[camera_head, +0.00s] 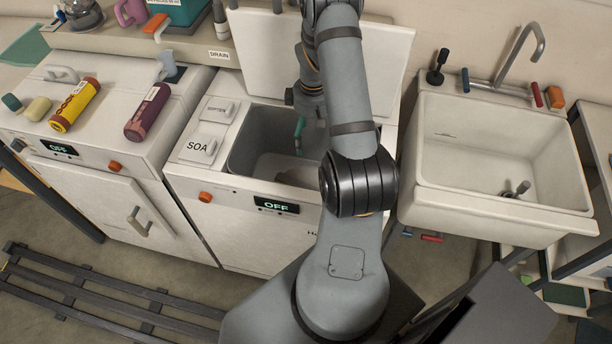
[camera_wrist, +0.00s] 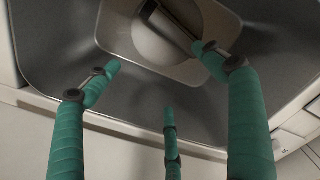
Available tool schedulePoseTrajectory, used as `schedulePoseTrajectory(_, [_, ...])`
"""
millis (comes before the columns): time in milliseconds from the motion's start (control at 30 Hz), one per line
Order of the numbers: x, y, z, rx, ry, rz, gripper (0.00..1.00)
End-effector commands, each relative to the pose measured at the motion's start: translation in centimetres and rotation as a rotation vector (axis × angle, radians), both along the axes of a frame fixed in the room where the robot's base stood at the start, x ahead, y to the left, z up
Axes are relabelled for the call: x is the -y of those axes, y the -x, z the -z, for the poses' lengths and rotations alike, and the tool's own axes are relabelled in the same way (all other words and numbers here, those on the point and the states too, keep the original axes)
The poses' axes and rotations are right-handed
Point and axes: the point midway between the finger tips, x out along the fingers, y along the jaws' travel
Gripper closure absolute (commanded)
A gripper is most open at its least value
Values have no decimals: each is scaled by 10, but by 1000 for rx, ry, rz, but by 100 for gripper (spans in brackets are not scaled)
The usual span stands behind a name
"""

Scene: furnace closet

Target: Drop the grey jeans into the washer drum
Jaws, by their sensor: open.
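The washer (camera_head: 235,235) stands in the middle of the head view with its lid (camera_head: 275,50) raised. Its grey drum (camera_head: 262,125) is open at the top, and my arm covers its right part. My gripper (camera_head: 299,130) points down over the drum opening, with one green finger showing. In the wrist view, the green fingers of my gripper (camera_wrist: 160,75) are spread apart with nothing between them. Below them are the drum wall (camera_wrist: 45,35) and a pale round part at the drum's bottom. I cannot make out the grey jeans; a dim brownish patch low in the drum is unclear.
A white sink (camera_head: 490,160) with a tap is to the right. A second white machine (camera_head: 115,150) on the left carries a yellow bottle (camera_head: 75,105) and a purple bottle (camera_head: 148,112). A shelf with containers runs behind. A dark slatted rack (camera_head: 90,295) lies at lower left.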

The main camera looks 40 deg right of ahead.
Motion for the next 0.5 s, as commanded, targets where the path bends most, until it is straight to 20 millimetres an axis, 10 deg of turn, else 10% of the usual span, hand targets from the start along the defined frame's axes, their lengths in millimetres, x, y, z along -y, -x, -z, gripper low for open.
schedulePoseTrajectory(500, [1, -2, -38, 5, 3, 0, 17])
